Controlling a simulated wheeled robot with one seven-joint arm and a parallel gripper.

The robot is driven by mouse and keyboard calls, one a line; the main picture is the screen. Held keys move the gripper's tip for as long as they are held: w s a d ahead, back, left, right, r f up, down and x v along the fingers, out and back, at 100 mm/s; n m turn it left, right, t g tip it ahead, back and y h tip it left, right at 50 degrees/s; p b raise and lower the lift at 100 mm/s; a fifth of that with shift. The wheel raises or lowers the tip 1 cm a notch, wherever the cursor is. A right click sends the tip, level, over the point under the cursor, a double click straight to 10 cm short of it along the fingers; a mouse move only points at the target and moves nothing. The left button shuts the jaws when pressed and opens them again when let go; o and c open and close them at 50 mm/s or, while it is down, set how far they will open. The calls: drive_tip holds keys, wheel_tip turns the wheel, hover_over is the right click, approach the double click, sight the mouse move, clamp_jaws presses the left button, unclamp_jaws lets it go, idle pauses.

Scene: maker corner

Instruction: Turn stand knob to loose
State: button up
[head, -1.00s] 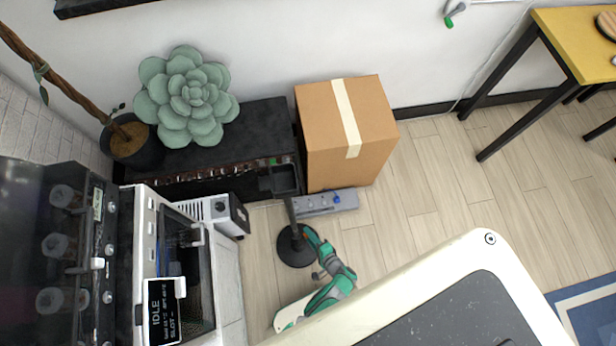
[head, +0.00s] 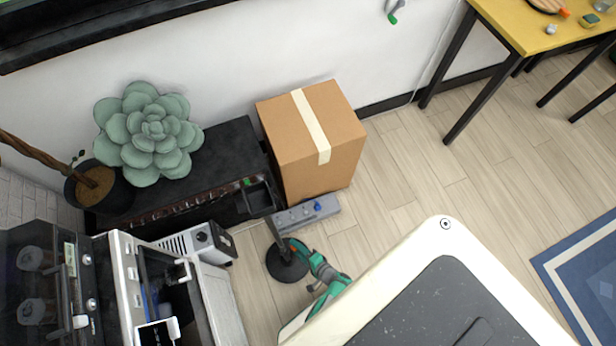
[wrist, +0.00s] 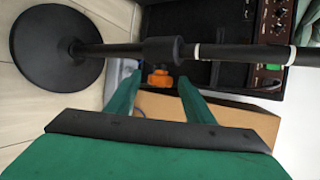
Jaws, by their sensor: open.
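The stand has a round black base (head: 287,262) on the floor in the head view. In the wrist view the stand's dark pole (wrist: 110,50) runs across the top from the base (wrist: 55,45) at left, with a thicker collar around it. An orange knob (wrist: 160,78) sits at this collar. My gripper (wrist: 158,82) is open, with one green finger on each side of the knob; I cannot tell whether they touch it. In the head view my green gripper (head: 298,248) is beside the stand's pole, and the knob is hard to make out.
A grey strip with knobs (head: 322,208) lies behind the stand, in front of a cardboard box (head: 335,150). A black cabinet (head: 225,150) with a succulent (head: 150,135) stands at left, near a white machine (head: 125,275). Open floor (head: 430,180) lies to the right.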

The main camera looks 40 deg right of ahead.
drive_tip(key=v, duration=1)
drive_tip(key=shift+r, duration=0.15)
drive_tip(key=shift+w, duration=0.1)
drive_tip(key=w+r+g+y, duration=0.1)
drive_tip(key=w+g, duration=0.1)
drive_tip(key=w+a+r+g+y, duration=0.1)
drive_tip(key=w+g+y, duration=0.1)
drive_tip(key=w+g, duration=0.1)
drive_tip(key=w+r+g+y, duration=0.1)
drive_tip(key=w+g, duration=0.1)
drive_tip(key=w, duration=0.1)
drive_tip(key=shift+w+a+r+g+y, duration=0.15)
drive_tip(key=shift+w+a+g+y, duration=0.1)
drive_tip(key=shift+g+y, duration=0.05)
drive_tip(key=w+d+r+m+g+h, duration=0.1)
drive_tip(key=d+r+m+g+h, duration=0.15)
drive_tip(key=d, duration=0.25)
drive_tip(key=a+f+g, duration=0.1)
drive_tip(key=a+f, duration=0.3)
drive_tip(key=f, duration=0.6)
drive_tip(key=shift+w+a, duration=0.15)
drive_tip(key=shift+w, duration=0.3)
